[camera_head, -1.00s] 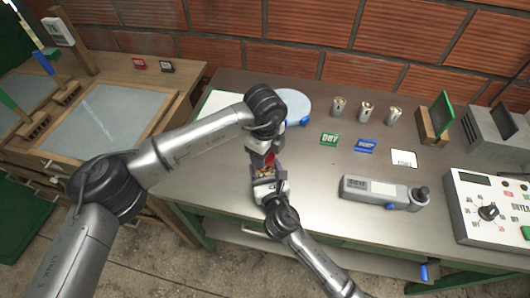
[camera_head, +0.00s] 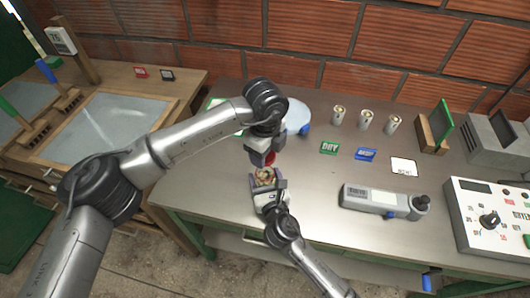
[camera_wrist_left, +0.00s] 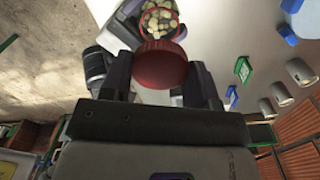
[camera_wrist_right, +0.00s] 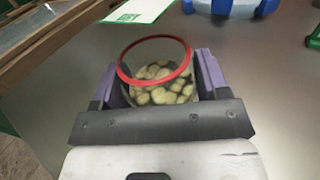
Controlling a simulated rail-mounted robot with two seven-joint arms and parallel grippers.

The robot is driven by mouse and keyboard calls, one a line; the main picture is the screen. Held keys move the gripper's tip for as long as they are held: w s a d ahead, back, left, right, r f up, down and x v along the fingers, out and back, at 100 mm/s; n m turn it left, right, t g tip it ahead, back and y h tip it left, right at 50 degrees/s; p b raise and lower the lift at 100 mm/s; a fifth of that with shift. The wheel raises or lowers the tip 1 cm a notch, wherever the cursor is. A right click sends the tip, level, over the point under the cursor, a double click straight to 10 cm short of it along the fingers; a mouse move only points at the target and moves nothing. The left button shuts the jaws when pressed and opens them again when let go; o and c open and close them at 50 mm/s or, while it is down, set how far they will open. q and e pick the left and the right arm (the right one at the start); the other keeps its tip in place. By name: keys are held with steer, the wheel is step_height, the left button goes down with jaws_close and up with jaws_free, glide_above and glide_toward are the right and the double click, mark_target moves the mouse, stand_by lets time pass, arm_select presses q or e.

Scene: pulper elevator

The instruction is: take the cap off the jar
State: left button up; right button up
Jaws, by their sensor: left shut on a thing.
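The red cap (camera_wrist_left: 160,66) sits between the fingers of my left gripper (camera_wrist_left: 152,82), which is shut on it. In the head view my left gripper (camera_head: 264,158) is just above and behind the jar, with a bit of red showing. The clear jar (camera_wrist_right: 160,82) has a red ring at its top and is open, with several pale yellowish-green pieces inside. My right gripper (camera_wrist_right: 157,92) has a finger on each side of the jar and is shut on it. The jar also shows just beyond the cap in the left wrist view (camera_wrist_left: 160,20), apart from it.
Behind the arms are a round pale blue thing (camera_head: 297,115) and several metal cups (camera_head: 366,120). Small green (camera_head: 329,148) and blue (camera_head: 366,154) signs stand on the metal table (camera_head: 310,200). A grey device (camera_head: 380,199) and a control box (camera_head: 490,215) are at right.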

steer(key=o, duration=0.5)
arm_select(q)
steer(key=shift+r, duration=0.25)
arm_select(e)
steer(key=shift+s+d, duration=0.15)
steer(key=shift+s, duration=0.4)
arm_select(q)
step_height(320, 180, up, 2)
steer(key=p, duration=0.2)
steer(key=shift+r+p, duration=0.1)
steer(key=shift+p, duration=0.25)
arm_select(e)
steer(key=v, duration=1.1)
